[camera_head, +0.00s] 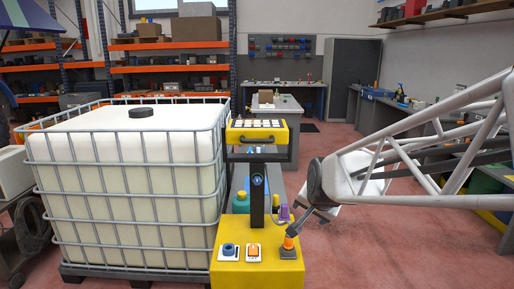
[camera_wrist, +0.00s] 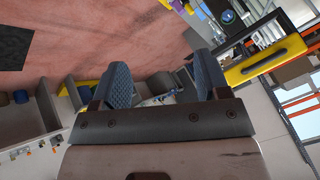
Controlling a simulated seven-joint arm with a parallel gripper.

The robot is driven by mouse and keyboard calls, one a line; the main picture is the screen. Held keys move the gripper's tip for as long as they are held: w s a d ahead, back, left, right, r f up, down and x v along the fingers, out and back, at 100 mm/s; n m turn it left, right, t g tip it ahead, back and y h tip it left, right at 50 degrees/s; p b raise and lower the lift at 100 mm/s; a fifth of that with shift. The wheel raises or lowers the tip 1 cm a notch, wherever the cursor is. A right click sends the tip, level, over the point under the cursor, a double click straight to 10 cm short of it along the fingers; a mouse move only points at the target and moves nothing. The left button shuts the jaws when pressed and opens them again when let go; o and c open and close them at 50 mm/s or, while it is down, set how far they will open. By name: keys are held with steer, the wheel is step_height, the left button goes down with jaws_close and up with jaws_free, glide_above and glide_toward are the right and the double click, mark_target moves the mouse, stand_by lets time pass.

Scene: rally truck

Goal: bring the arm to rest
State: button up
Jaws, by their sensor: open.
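My gripper (camera_wrist: 163,82) shows in the wrist view with its two dark blue-grey fingers spread wide apart. No object is held between the fingers; the space between them shows background further off. In the head view I cannot make out the fingers for certain. A yellow console with a dark handle (camera_wrist: 265,62) lies to the right of the fingers in the wrist view, apart from them. The same yellow console (camera_head: 257,131) stands in the middle of the head view, on a dark post above a yellow base (camera_head: 230,270).
A caged white tank (camera_head: 130,170) fills the left side. White tubular framing (camera_head: 465,100) reaches in from the right. Shelves (camera_head: 165,69) and workbenches stand behind. Reddish floor (camera_head: 400,240) is open at lower right.

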steer(key=s+d+f+n+g, duration=0.1)
steer(key=s+d+n+g, duration=0.1)
steer(key=s, duration=1.1)
steer(key=s+d+n+g+h, duration=0.1)
steer(key=s+d+n+g, duration=0.1)
steer(key=s, duration=1.1)
steer(key=shift+d+f+n+g, duration=0.4)
steer(key=shift+n+g, duration=0.1)
steer(key=shift+n, duration=0.5)
